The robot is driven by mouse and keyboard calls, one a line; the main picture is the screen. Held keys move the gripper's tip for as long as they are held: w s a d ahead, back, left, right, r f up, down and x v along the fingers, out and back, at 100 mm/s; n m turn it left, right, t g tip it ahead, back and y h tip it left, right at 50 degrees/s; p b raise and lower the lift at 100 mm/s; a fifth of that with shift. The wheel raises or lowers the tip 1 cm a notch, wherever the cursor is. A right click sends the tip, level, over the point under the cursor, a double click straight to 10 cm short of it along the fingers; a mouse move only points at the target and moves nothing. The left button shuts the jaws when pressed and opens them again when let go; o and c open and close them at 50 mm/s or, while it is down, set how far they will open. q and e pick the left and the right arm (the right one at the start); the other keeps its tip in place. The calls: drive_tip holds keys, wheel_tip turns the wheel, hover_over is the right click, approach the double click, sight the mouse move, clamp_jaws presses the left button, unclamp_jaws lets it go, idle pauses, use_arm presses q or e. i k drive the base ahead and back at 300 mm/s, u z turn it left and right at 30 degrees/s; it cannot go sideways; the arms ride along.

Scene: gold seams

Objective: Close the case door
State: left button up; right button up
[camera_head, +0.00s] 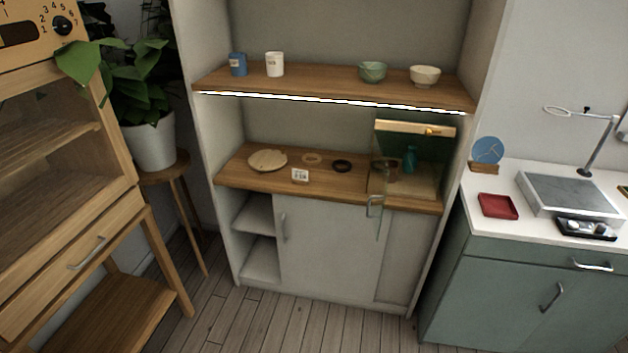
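A small display case (450,160) with a dark green back and a wooden top strip stands at the right end of the cabinet's middle shelf. A teal vase (410,160) and a dark bowl (385,168) show inside or through its glass. The case door (384,218) looks like a clear glass panel, swung out toward me past the shelf's front edge. A metal handle (374,206) is on it. Its hinge line is hard to make out. Neither of my grippers is in view.
The middle shelf (235,177) also holds a round plate (267,160), two small rings and a white card. A wooden cabinet and potted plant (150,120) stand at the left. A green counter (510,270) stands at the right. The floor in front is clear.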

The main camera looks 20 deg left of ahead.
sight(378, 175)
drive_tip(key=u, duration=0.05)
drive_tip(key=i, duration=1)
drive_tip(key=u, duration=1.45)
drive_tip(key=i, duration=0.75)
drive_tip(key=z, duration=2.5)
